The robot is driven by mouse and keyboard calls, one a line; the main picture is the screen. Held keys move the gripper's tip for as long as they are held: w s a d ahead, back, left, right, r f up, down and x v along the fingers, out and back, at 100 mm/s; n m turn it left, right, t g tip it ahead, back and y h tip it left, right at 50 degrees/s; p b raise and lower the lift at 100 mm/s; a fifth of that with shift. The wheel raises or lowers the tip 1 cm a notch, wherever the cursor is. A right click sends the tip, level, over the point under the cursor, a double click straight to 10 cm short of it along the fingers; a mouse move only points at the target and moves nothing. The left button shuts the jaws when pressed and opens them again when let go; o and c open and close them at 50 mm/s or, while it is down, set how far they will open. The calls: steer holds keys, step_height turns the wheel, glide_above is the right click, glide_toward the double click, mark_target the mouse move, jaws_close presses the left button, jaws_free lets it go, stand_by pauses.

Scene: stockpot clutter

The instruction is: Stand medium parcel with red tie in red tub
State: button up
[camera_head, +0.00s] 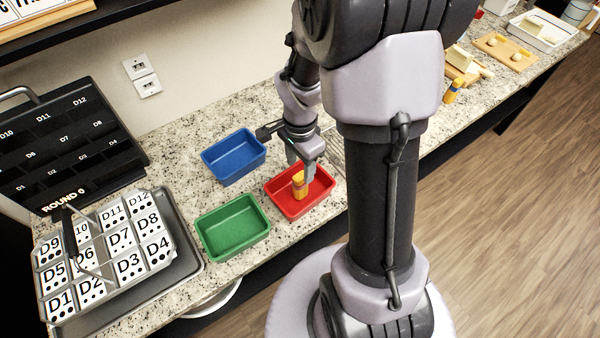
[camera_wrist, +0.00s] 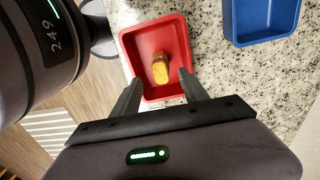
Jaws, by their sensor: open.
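The red tub (camera_head: 325,203) stands on the speckled counter, and it also shows in the wrist view (camera_wrist: 177,28). A yellow-orange parcel (camera_head: 299,187) with a reddish band is inside it. It looks upright on the tub floor, near the middle. In the wrist view the parcel (camera_wrist: 160,69) shows just beyond the fingertips. My gripper (camera_head: 301,166) is above the tub, close over the parcel. In the wrist view its two fingers (camera_wrist: 156,82) are spread apart with nothing between them. Whether a finger touches the parcel is hard to tell.
A blue tub (camera_head: 234,157) and a green tub (camera_head: 233,228) stand beside the red one, both empty. A rack of D-numbered cards (camera_head: 105,250) is at left. Another small yellow item (camera_head: 452,91) and boards with food (camera_head: 505,52) are farther right along the counter.

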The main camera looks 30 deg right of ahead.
steer(key=a+r+n+t, duration=0.2)
steer(key=a+r+n, duration=0.15)
steer(key=r, duration=0.75)
steer(key=s+a+r+n+t+y, duration=0.2)
steer(key=s+a+r+n+t, duration=0.1)
steer(key=s+a+r+n, duration=0.6)
step_height(320, 180, up, 2)
steer(key=shift+s+a+r+t, duration=0.1)
steer(key=shift+s+a+t, duration=0.3)
steer(key=shift+s+a, duration=0.7)
